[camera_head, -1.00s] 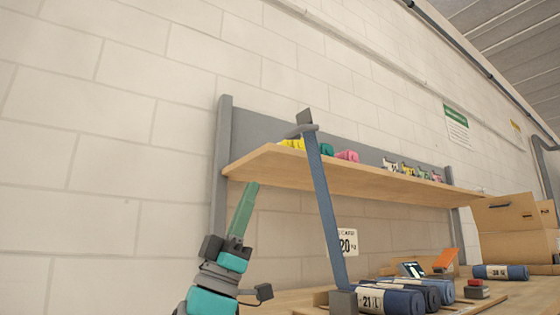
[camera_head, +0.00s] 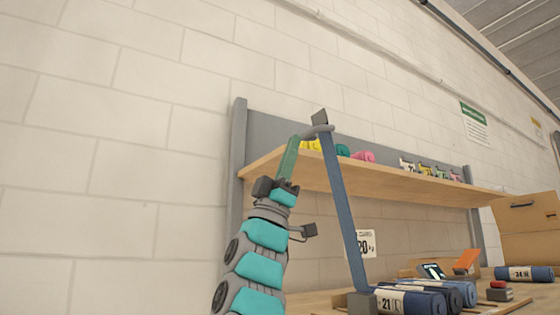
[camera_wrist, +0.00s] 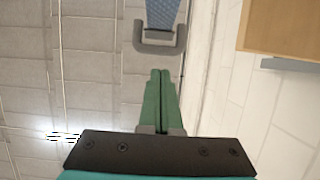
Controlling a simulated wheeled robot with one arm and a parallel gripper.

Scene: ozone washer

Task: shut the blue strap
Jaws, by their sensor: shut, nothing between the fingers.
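The blue strap (camera_head: 342,205) stands raised and slightly tilted, rising from a grey block (camera_head: 361,304) on the bench. A grey loop handle (camera_head: 317,131) sits at its top end. My gripper (camera_head: 294,141), with green fingers pressed together and nothing between them, is just left of the handle, with its tips close to it. In the wrist view, my fingertips (camera_wrist: 160,74) point at the grey handle (camera_wrist: 161,48), with a small gap visible. The strap (camera_wrist: 163,12) runs away beyond the handle. Whether the tips touch the handle in depth cannot be told.
A wooden shelf (camera_head: 400,186) with yellow, teal and pink items stands behind the strap. Blue rolls (camera_head: 413,301) lie on the bench right of the grey block. Wooden boxes (camera_head: 528,225) stand at the right. The space left of my arm is clear up to the wall.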

